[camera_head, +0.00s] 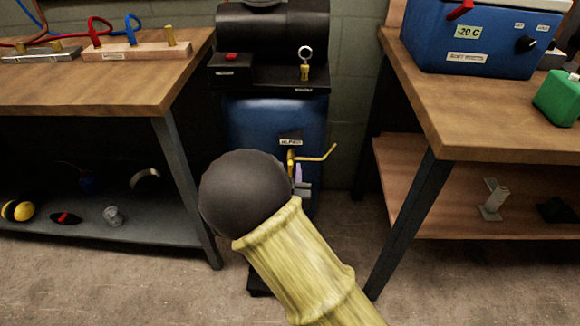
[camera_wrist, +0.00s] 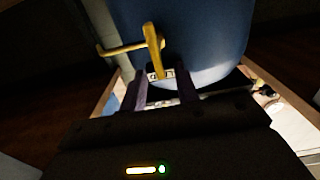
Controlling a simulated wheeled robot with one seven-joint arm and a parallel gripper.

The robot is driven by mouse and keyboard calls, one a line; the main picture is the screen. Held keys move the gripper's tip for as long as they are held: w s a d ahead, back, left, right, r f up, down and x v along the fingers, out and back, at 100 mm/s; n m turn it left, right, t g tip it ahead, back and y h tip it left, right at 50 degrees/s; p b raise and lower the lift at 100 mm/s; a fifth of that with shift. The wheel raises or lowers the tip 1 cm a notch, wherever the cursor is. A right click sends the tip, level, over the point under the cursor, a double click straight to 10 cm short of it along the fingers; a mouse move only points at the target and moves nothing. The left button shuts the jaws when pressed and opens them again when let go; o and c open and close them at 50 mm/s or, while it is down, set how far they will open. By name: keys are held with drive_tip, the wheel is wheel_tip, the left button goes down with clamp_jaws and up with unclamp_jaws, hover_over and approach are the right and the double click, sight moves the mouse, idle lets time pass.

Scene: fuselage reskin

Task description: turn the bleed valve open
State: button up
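The bleed valve (camera_head: 313,156) is a brass-yellow piece with a long bent handle pointing right, low on the front of a blue tank (camera_head: 255,118). In the wrist view, the valve (camera_wrist: 153,42) has an upright yellow bar and a handle reaching left, against the blue tank (camera_wrist: 205,35). My gripper (camera_wrist: 162,76) has two dark purple fingers spread apart. The bar's lower end shows in line with the gap between them, with no finger visibly pressing on it. In the head view, my dark round wrist and yellow sleeve hide most of the gripper; a sliver of finger shows beside the valve.
A wooden bench (camera_head: 95,88) with hoses and a lower shelf stands left. Another wooden bench (camera_head: 470,125) with a blue box (camera_head: 470,45) and green item (camera_head: 558,98) stands right. A ring-topped brass fitting (camera_head: 305,65) is above the tank. Floor shows between the benches.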

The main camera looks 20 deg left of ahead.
drive_tip(key=shift+x, duration=1.45)
clamp_jaws()
